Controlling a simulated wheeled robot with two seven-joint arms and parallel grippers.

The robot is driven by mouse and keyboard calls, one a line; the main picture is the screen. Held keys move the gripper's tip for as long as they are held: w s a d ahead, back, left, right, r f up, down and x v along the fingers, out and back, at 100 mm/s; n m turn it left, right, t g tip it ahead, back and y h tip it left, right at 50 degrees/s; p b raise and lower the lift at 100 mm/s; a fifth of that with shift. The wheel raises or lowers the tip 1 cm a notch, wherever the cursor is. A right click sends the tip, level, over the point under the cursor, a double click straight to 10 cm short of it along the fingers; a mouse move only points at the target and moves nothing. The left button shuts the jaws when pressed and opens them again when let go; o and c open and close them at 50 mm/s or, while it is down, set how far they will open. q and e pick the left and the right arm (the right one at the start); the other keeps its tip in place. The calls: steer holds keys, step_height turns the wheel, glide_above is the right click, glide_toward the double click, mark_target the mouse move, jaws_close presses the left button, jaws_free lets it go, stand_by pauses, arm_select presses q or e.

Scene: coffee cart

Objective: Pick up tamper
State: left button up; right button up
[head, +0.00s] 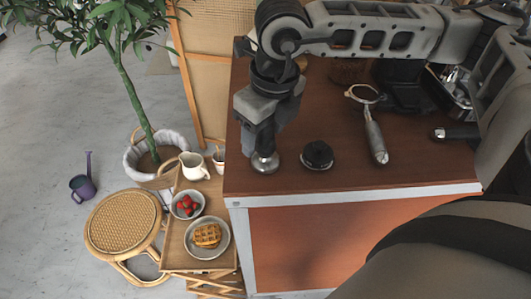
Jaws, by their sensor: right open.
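The tamper (265,163) stands near the left front corner of the brown cart top, in the head view. Its round silver base shows below my right gripper, and its upper part is hidden by the gripper. My right gripper (262,144) points down directly over the tamper, with its open fingers at the tamper's upper part. I cannot tell whether the fingers touch it. My left gripper is not in view.
A round black tool (317,154) stands just right of the tamper. A portafilter (375,135) lies further right, near a dark machine (405,90). The cart top's front edge (350,190) is close. A low wooden table (173,252) with dishes stands left.

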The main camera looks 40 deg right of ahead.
steer(key=c, duration=1.2)
steer(key=shift+o, duration=0.2)
steer(key=shift+r, duration=0.1)
